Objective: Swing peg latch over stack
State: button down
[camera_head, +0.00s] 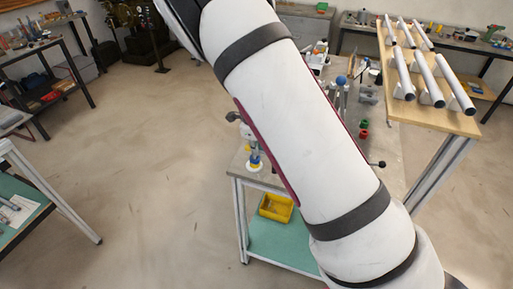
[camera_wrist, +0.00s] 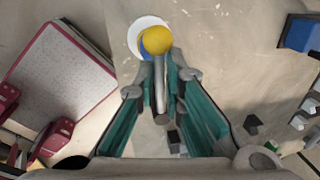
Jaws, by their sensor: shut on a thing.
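In the wrist view, my gripper (camera_wrist: 161,78) has its two teal fingers closed around a grey metal peg (camera_wrist: 161,102), which looks like the peg latch. Beyond the fingertips is a round stack (camera_wrist: 137,33) with a yellow round top, blue under it and a wide white disc. The peg's far end appears close to the yellow top, but I cannot tell whether they touch. In the head view, my arm hides the gripper and the peg. A small blue, white and yellow piece (camera_head: 255,161) stands at the bench's left edge and may be this stack.
The workbench (camera_head: 395,150) carries tools and small red and green parts behind my arm. A yellow bin (camera_head: 276,207) sits on its lower shelf. A wooden rack (camera_head: 435,115) with white tubes stands at right. A red-edged plate (camera_wrist: 62,75) lies left in the wrist view.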

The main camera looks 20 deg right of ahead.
jog(key=shift+w+a+r, duration=0.1)
jog(key=shift+w+a, duration=0.05)
jog(key=shift+w, duration=0.2)
jog(key=c, duration=1.7)
grip_release()
jog(key=shift+s, duration=0.1)
notch_tip(320, 180, up, 12)
jog(key=s+a, duration=0.1)
jog(key=s, duration=0.1)
jog(key=shift+a, duration=0.15)
